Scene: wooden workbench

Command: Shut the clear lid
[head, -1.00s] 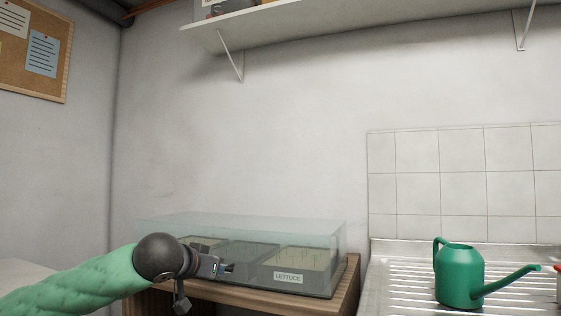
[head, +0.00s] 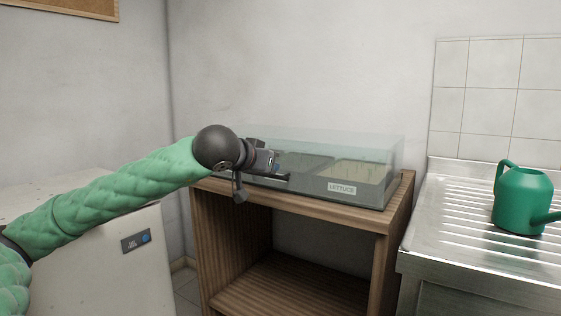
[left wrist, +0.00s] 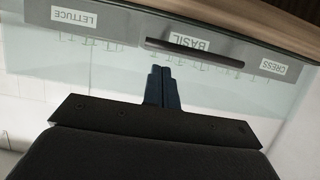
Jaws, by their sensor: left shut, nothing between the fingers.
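The clear lid (head: 330,145) is a glassy box-shaped cover over a dark seed tray (head: 362,193) on the wooden bench. Its right end looks down on the tray, with no gap that I can see; my left gripper hides the left front. In the left wrist view the picture is inverted, and a dark bar handle (left wrist: 195,54) crosses the lid's front by the BASIL label. My left gripper (head: 276,162) is shut and empty at the lid's front. Its fingertips (left wrist: 165,72) are close to the handle; I cannot tell if they touch. My right gripper is out of view.
The wooden bench (head: 330,219) has an open shelf below. A metal draining board (head: 460,215) with a green watering can (head: 524,197) stands at right. A pale cabinet (head: 95,250) stands at left, under my left arm. The wall is close behind the lid.

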